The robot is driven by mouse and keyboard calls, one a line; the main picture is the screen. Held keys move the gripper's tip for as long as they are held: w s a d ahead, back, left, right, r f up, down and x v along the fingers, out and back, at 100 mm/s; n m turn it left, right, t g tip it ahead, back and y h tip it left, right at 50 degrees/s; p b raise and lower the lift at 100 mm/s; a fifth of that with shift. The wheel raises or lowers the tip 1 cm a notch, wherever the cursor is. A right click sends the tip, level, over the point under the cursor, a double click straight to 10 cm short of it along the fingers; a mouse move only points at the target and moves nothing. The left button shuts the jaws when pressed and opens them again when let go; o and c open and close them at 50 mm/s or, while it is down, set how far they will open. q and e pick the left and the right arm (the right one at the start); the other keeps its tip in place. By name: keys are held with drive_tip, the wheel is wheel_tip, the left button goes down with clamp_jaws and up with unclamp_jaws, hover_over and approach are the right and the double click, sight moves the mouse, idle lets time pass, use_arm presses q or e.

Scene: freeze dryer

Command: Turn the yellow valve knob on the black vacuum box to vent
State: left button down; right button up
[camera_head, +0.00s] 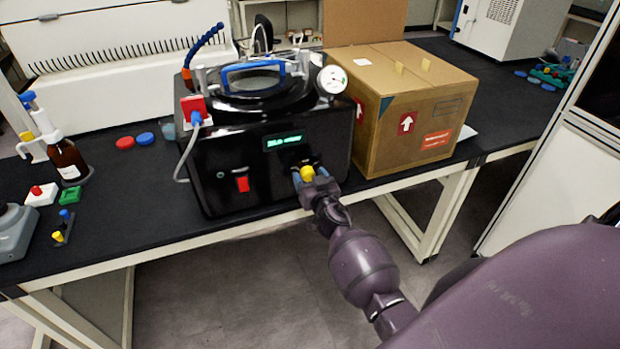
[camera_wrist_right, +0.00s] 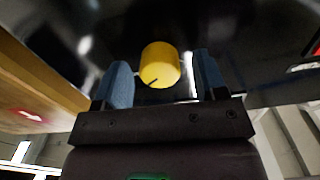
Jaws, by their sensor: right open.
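The black vacuum box (camera_head: 235,150) stands on the black bench, with a green display and a red switch (camera_head: 243,184) on its front. The yellow valve knob (camera_head: 307,173) is at the lower right of that front face. In the right wrist view the knob (camera_wrist_right: 160,65) has a dark pointer line towards the lower left. My right gripper (camera_head: 303,176) is at the knob, its blue fingers open. In the right wrist view the fingers of the right gripper (camera_wrist_right: 162,80) stand on either side of the knob, with gaps on both sides. My left gripper is not in view.
A cardboard box (camera_head: 400,115) stands close to the right of the vacuum box. A pressure gauge (camera_head: 332,80) sits on the box's top right. A brown bottle (camera_head: 66,160) and small coloured items are on the left of the bench (camera_head: 130,215).

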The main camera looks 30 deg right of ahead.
drive_tip(key=c, duration=0.9)
